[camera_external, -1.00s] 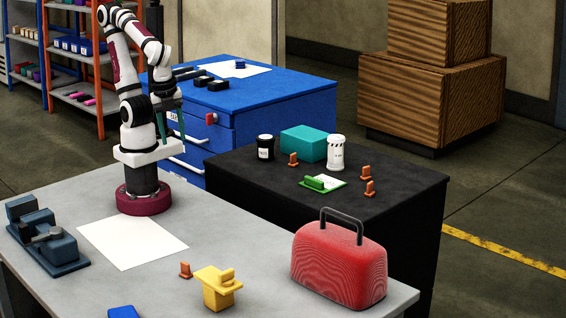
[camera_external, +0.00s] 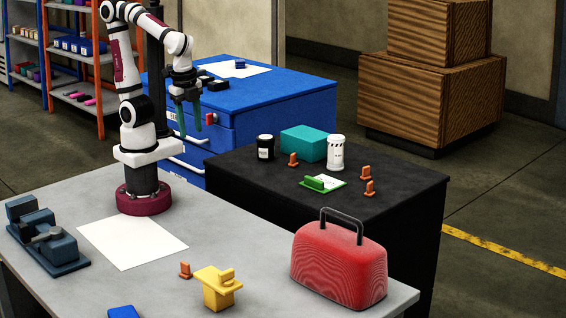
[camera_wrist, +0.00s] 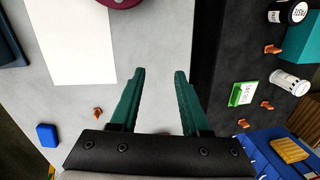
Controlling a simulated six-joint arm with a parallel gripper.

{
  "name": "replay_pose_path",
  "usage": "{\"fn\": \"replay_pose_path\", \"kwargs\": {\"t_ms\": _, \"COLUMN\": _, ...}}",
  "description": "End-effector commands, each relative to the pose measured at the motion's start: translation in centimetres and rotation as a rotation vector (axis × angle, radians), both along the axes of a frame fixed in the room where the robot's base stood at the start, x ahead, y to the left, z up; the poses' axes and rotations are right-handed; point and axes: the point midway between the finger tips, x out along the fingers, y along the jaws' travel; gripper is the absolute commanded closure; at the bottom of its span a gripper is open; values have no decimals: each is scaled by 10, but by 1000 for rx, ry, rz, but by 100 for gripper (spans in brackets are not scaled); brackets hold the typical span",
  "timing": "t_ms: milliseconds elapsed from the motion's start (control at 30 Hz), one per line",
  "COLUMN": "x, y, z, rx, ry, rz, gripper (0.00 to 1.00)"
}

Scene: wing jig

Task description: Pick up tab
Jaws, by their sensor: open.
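Several small orange tabs are in view. One tab (camera_external: 185,270) stands on the grey table; a tab (camera_wrist: 97,113) also shows on the grey surface in the wrist view. The others stand on the black table: one tab (camera_external: 293,159) near the black jar, and two tabs, one (camera_external: 365,172) behind the other (camera_external: 370,188), right of the green piece. I cannot tell which one is meant. My gripper (camera_external: 191,125) hangs in the air with its green fingers pointing down, away from every tab. In the wrist view my gripper (camera_wrist: 160,72) is open, with nothing between its fingers.
The yellow block (camera_external: 218,292), red toolbox (camera_external: 338,265), white sheet (camera_external: 132,243) and dark vise (camera_external: 48,240) are on the grey table. The black table holds a teal box (camera_external: 303,143), black jar (camera_external: 265,148), white canister (camera_external: 336,153) and green piece (camera_external: 318,184). A blue cabinet (camera_external: 270,102) stands behind.

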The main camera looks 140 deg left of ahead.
Motion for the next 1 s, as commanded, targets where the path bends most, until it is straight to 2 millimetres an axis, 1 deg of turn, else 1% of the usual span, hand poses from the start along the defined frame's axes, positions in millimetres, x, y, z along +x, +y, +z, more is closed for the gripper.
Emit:
{"fn": "replay_pose_path", "kwargs": {"t_ms": 33, "x": 29, "y": 32, "z": 11, "rx": -10, "ry": -10, "rz": 238, "gripper": 54}}
{"fn": "replay_pose_path", "kwargs": {"t_ms": 67, "x": 47, "y": 58, "z": 17, "rx": -16, "ry": -24, "rz": 410, "gripper": 54}}
{"fn": "replay_pose_path", "kwargs": {"t_ms": 100, "x": 66, "y": 98, "z": 21, "rx": -24, "ry": -40, "rz": 642, "gripper": 54}}
{"fn": "replay_pose_path", "kwargs": {"t_ms": 133, "x": 75, "y": 131, "z": 22, "rx": -29, "ry": -56, "rz": 810, "gripper": 54}}
{"fn": "replay_pose_path", "kwargs": {"t_ms": 167, "x": 80, "y": 166, "z": 21, "rx": -33, "ry": -68, "rz": 972, "gripper": 54}}
{"fn": "replay_pose_path", "kwargs": {"t_ms": 200, "x": 80, "y": 210, "z": 16, "rx": -38, "ry": -84, "rz": 1175, "gripper": 54}}
{"fn": "replay_pose_path", "kwargs": {"t_ms": 267, "x": 70, "y": 270, "z": 7, "rx": -43, "ry": -107, "rz": 1436, "gripper": 54}}
{"fn": "replay_pose_path", "kwargs": {"t_ms": 300, "x": 58, "y": 302, "z": -1, "rx": -44, "ry": -118, "rz": 1578, "gripper": 54}}
{"fn": "replay_pose_path", "kwargs": {"t_ms": 333, "x": 50, "y": 322, "z": -5, "rx": -46, "ry": -126, "rz": 1667, "gripper": 54}}
{"fn": "replay_pose_path", "kwargs": {"t_ms": 400, "x": 32, "y": 353, "z": -15, "rx": -47, "ry": -140, "rz": 1814, "gripper": 54}}
{"fn": "replay_pose_path", "kwargs": {"t_ms": 433, "x": 27, "y": 361, "z": -17, "rx": -49, "ry": -144, "rz": 1852, "gripper": 54}}
{"fn": "replay_pose_path", "kwargs": {"t_ms": 500, "x": 21, "y": 369, "z": -20, "rx": -50, "ry": -149, "rz": 1894, "gripper": 54}}
{"fn": "replay_pose_path", "kwargs": {"t_ms": 600, "x": 21, "y": 370, "z": -21, "rx": -50, "ry": -150, "rz": 1898, "gripper": 54}}
{"fn": "replay_pose_path", "kwargs": {"t_ms": 667, "x": 21, "y": 369, "z": -29, "rx": -50, "ry": -147, "rz": 1897, "gripper": 54}}
{"fn": "replay_pose_path", "kwargs": {"t_ms": 900, "x": 21, "y": 368, "z": -96, "rx": -49, "ry": -145, "rz": 1894, "gripper": 54}}
{"fn": "replay_pose_path", "kwargs": {"t_ms": 1000, "x": 22, "y": 368, "z": -115, "rx": -50, "ry": -147, "rz": 1893, "gripper": 54}}
